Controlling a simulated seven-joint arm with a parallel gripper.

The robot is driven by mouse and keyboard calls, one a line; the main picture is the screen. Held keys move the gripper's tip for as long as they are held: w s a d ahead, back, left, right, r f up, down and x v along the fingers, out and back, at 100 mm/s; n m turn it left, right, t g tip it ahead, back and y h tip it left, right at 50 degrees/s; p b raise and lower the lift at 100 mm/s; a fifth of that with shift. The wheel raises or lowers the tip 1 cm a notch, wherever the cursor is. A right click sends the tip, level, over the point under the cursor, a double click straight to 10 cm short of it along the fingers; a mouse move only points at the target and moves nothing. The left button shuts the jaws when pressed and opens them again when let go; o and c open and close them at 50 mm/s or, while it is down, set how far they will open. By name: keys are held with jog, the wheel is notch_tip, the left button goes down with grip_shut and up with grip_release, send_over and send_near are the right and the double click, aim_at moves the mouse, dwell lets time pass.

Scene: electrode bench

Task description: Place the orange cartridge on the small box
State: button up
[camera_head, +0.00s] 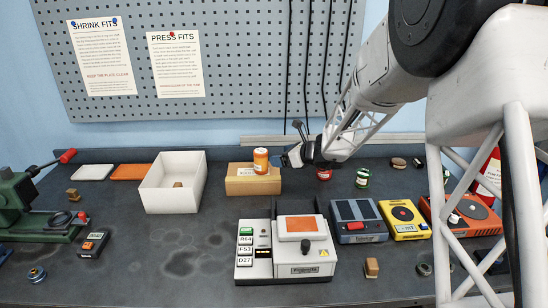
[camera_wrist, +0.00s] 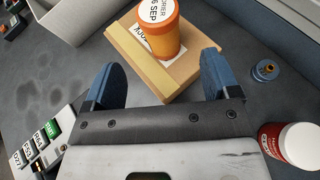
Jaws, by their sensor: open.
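The orange cartridge (camera_head: 261,163), with a white labelled top, stands upright on the small box (camera_head: 240,186), which is tan. In the wrist view the cartridge (camera_wrist: 160,40) rests on the box (camera_wrist: 183,66), and its white top reads partly "DRIER". My gripper (camera_head: 297,157) is just right of the box in the head view. In the wrist view its blue fingers (camera_wrist: 160,68) are spread wide and empty, with the cartridge standing beyond them, apart from both. The far side of the cartridge is hidden.
An open white bin (camera_head: 150,196) stands left of the box. A red jar (camera_head: 323,174) and a green jar (camera_head: 362,178) stand to the right. A white press unit (camera_head: 305,262) and a blue-grey device (camera_head: 356,222) are in front.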

jog(key=shift+v, duration=0.85)
jog(key=shift+s+r, duration=0.1)
jog(key=s+r+n+g+h, duration=0.1)
jog(key=s+r+n+g, duration=0.2)
jog(key=s, duration=0.5)
jog(key=s+r+n+h, duration=0.1)
jog(key=s+r+n, duration=0.2)
jog(key=s+n, duration=0.45)
jog(key=s+r+n+g+h, duration=0.1)
jog(key=s+r+n+g, duration=0.15)
jog(key=s, duration=0.75)
jog(key=s+d+n+h, duration=0.2)
jog(key=s+d+n, duration=0.1)
jog(key=s, duration=0.5)
jog(key=s+d+n+h, duration=0.3)
jog(key=s+d+n, duration=0.1)
jog(key=s, duration=0.4)
jog(key=s+d+n+h, duration=0.3)
jog(key=s+n, duration=0.2)
jog(key=s, duration=0.3)
jog(key=shift+d+r, duration=0.2)
jog(key=shift+d, duration=0.05)
